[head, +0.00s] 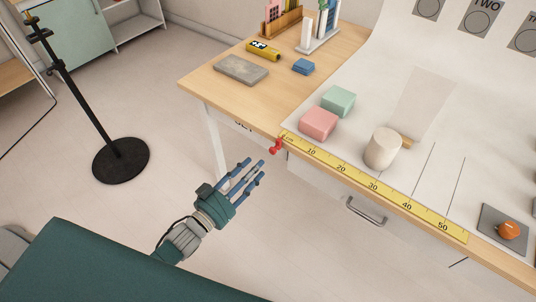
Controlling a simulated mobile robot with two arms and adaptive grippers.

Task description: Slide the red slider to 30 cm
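A small red slider (276,146) sits at the zero end of the yellow ruler (343,173), on the table's front edge. The ruler runs along the edge with marks 10 to 50 rising toward the right; the 30 mark is near its middle. My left gripper (252,169) is in front of the table edge, just left of and below the slider and apart from it. Its blue fingers are spread and hold nothing. My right gripper is not in view.
On the table (205,88) stand a pink block (318,123), a green block (338,101) and a cream cylinder (382,148) behind the ruler. A drawer handle (367,212) sticks out below the edge. A black stand (120,160) is on the floor at left.

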